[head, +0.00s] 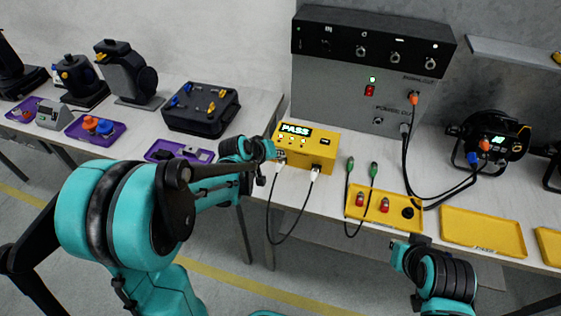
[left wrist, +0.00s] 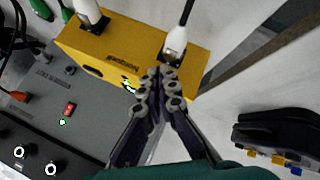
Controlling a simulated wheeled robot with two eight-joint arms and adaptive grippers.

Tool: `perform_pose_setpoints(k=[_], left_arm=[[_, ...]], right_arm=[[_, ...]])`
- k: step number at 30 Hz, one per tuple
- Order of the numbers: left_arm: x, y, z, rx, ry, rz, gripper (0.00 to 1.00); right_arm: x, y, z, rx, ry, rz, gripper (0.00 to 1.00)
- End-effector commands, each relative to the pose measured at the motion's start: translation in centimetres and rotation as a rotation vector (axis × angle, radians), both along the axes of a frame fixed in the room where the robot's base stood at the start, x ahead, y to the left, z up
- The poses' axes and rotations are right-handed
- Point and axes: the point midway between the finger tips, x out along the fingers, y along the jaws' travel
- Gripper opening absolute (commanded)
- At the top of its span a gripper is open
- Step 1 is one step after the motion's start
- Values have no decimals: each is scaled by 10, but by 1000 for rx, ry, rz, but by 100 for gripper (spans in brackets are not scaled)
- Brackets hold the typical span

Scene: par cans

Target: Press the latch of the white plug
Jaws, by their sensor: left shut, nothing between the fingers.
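The yellow tester box (head: 318,150) stands at the table's front edge with a lit PASS display. Two white plugs sit in its front, the left one (head: 282,161) and the right one (head: 315,172), each with a black cable. My left gripper (head: 270,156) is at the box's left front corner, close to the left plug. In the left wrist view its fingers (left wrist: 160,82) are shut and empty, with their tips just beside this white plug (left wrist: 175,46); touching or apart I cannot tell. The plug's latch is not clear. Part of my right arm shows at lower right; its fingers cannot be made out.
Two green-tipped cables (head: 350,165) hang right of the box, near a yellow tray (head: 352,211) with red parts. A grey panel unit (head: 345,95) stands behind. A black case (head: 200,107) and purple trays (head: 95,130) lie to the left. An emptier yellow tray (head: 482,230) is at right.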

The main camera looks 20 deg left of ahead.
Motion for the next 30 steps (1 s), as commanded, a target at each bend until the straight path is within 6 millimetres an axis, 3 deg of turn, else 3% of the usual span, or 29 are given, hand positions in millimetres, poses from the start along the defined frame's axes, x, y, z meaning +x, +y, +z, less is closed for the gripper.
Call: perform_pose_setpoints(k=[22,30], left_arm=[[0,0,0,0,0,0,0],[0,0,-9,0,0,0,0]], right_arm=[[0,0,0,0,0,0,0],[0,0,-8,0,0,0,0]])
